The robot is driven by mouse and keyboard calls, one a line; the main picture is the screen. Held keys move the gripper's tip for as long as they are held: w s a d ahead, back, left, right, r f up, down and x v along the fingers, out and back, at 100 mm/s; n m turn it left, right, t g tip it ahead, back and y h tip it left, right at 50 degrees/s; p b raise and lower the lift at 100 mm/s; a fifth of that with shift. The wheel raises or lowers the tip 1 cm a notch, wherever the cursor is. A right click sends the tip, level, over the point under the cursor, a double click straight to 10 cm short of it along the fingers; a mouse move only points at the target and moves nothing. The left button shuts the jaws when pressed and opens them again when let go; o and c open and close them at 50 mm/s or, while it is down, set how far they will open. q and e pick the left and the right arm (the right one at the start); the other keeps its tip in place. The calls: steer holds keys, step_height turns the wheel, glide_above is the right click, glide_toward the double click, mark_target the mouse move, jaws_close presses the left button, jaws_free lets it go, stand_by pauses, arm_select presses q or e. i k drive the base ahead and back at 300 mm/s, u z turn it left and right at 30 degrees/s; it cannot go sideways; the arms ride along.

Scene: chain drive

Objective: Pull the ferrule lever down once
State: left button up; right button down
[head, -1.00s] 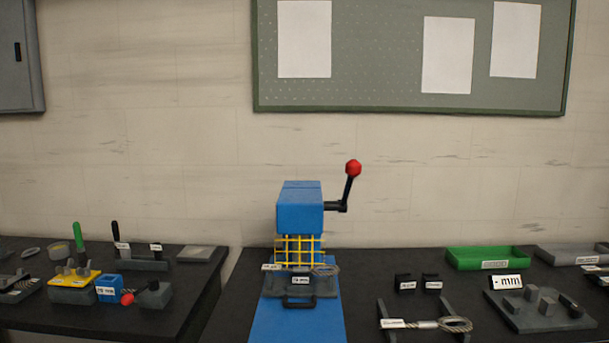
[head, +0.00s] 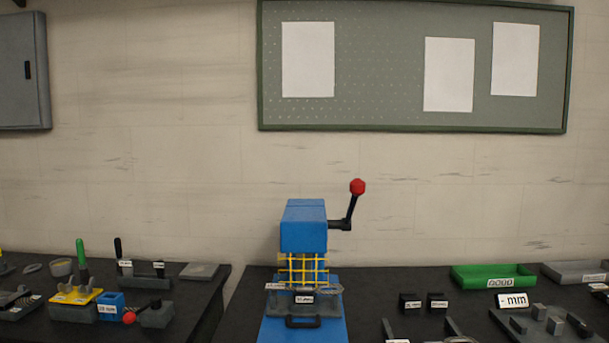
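A blue press (head: 304,228) stands on the bench in the middle of the head view. A black lever (head: 350,211) with a red ball knob (head: 358,187) comes out of its right side and points up, tilted slightly right. A yellow mesh guard (head: 303,270) sits below the blue head. A grey tray part with a black handle (head: 303,322) is in front of the guard. A second, smaller lever with a red knob (head: 130,318) lies low on a grey block at the left bench.
On the left bench are a green-handled tool (head: 81,255) on a yellow-topped block and a small blue block (head: 110,306). On the right are a green tray (head: 494,277), small black blocks (head: 410,302) and a grey fixture. Space around the large lever is clear.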

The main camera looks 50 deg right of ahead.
mark_target(357, 187)
steer(key=u, duration=0.4)
steer(key=k, duration=1.35)
steer(key=z, duration=1.1)
steer(key=i, duration=0.8)
steer(key=z, duration=0.05)
